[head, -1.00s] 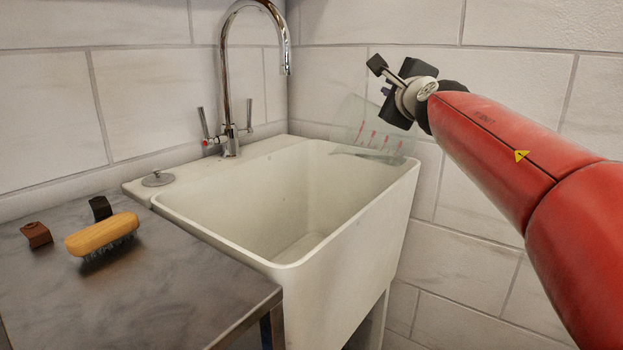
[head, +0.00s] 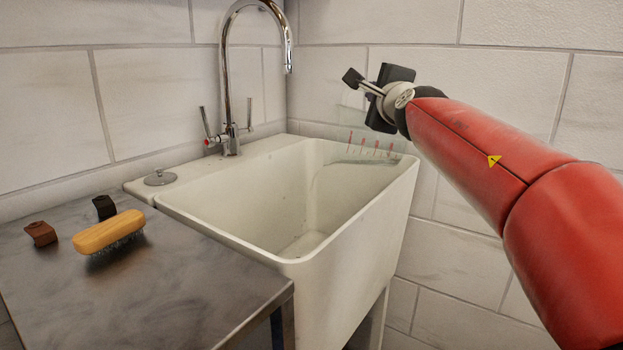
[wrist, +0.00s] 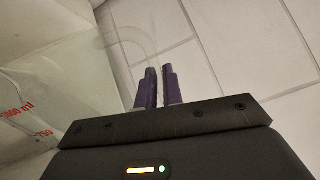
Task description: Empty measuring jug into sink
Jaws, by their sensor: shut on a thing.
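The measuring jug (head: 368,142) is clear with red marks and is steeply tilted over the right back part of the white sink (head: 350,262). In the wrist view, my gripper's purple fingers (wrist: 157,88) are shut on the jug's clear, looped handle. The jug's body (wrist: 60,80) lies to their left with red numbers.
A chrome tap (head: 230,120) stands at the sink's back, left of the jug. A metal bench (head: 150,270) adjoins the sink on the left, holding a wooden brush (head: 108,232) and two small dark blocks. A round plug (head: 160,178) lies on the sink ledge. Tiled walls close the back and right.

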